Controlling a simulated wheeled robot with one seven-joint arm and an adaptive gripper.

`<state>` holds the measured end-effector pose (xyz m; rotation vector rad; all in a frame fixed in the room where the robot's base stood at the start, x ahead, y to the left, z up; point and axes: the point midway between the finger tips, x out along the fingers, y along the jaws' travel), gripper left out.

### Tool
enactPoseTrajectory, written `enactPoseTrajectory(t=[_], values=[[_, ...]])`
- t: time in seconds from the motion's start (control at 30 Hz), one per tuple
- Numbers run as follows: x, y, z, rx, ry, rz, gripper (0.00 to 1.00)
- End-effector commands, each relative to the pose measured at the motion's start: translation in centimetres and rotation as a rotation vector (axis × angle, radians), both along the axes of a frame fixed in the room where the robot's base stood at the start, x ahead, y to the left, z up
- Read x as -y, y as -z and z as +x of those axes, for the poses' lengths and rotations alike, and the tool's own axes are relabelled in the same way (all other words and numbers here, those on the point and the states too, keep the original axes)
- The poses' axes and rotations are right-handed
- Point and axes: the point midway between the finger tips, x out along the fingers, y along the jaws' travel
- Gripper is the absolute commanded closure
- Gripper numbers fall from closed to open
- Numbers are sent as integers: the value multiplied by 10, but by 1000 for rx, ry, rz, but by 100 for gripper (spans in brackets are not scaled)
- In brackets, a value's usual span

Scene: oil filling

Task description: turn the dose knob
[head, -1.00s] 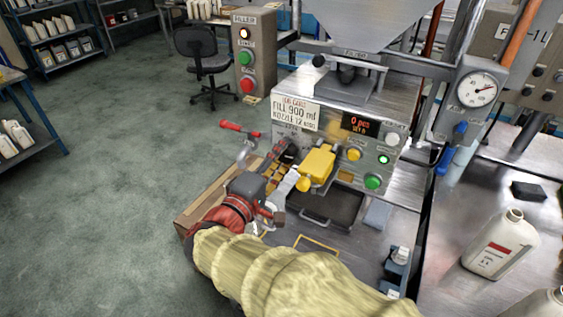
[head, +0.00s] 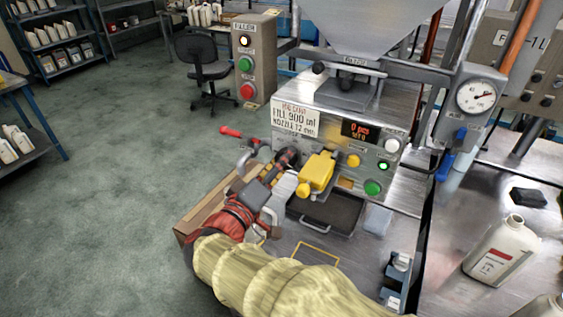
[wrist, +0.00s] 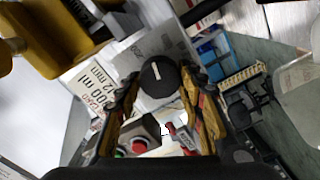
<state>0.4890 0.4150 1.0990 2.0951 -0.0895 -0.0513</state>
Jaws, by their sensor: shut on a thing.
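The dose knob (wrist: 157,76) is a round black knob with a short white pointer mark, in the middle of the wrist view. My gripper (wrist: 160,86) has one finger on each side of it and is shut on it. In the head view, my gripper (head: 284,163) is at the lower left of the filling machine's steel front (head: 325,135), below the label reading "FILL 900 ml, NOZZLE 12 mm" (head: 295,118). The knob is mostly hidden by my fingers there.
A yellow nozzle block (head: 317,172) sticks out just right of my gripper, above a dark drip tray (head: 325,213). A red-handled lever (head: 238,134) is to the left. A white bottle (head: 500,248) stands on the right bench. Open floor lies at left.

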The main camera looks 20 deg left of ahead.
Motion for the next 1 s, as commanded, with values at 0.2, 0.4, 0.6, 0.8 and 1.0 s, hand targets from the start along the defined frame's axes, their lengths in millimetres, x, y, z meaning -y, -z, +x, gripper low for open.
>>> enactPoseTrajectory(t=[0.2, 0.4, 0.6, 0.8, 1.0], values=[[0, 2, 0, -2, 1, -3, 87], [0, 1, 0, -2, 0, -3, 52], [0, 1, 0, -1, 1, -3, 43], [0, 1, 0, 0, 0, -2, 43], [-2, 0, -12, 0, -3, -3, 43]])
